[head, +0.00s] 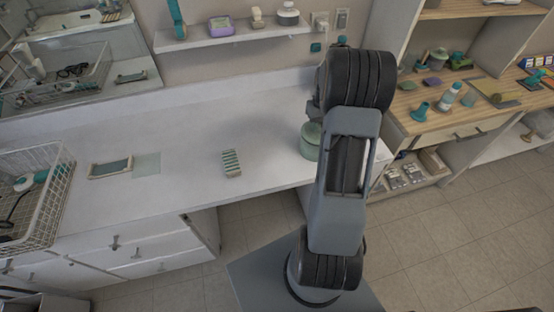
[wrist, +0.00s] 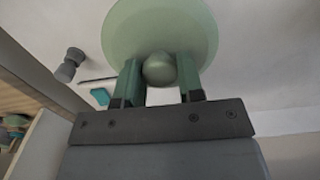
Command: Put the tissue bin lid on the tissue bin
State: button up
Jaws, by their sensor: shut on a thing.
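The tissue bin lid (wrist: 160,28) is a pale green disc with a round knob (wrist: 158,68), seen close in the wrist view. My gripper (wrist: 160,72) is shut on the knob, one green finger on each side. The tissue bin (head: 309,149) is a green cylinder near the right end of the white counter in the head view, partly hidden by my arm. My gripper and the held lid are hidden or unclear behind my arm there. I cannot tell the gap between lid and bin.
The white counter (head: 190,188) carries a striped block (head: 231,163), a framed tray (head: 110,168) and a wire basket (head: 62,195) at the left. A wall shelf (head: 235,37) holds small items. Wooden shelving (head: 425,122) stands at the right. The counter's middle is mostly clear.

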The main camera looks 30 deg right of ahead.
jog(key=shift+f+b, duration=0.5)
jog(key=shift+f, duration=0.1)
dwell(0.6)
jog(key=o, duration=1.2)
jog(key=shift+r, duration=0.2)
jog(key=shift+r+p, duration=2.8)
jog(key=shift+r, duration=1.1)
notch_tip(320, 180, up, 14)
jog(key=b, duration=0.1)
jog(key=shift+b, duration=0.4)
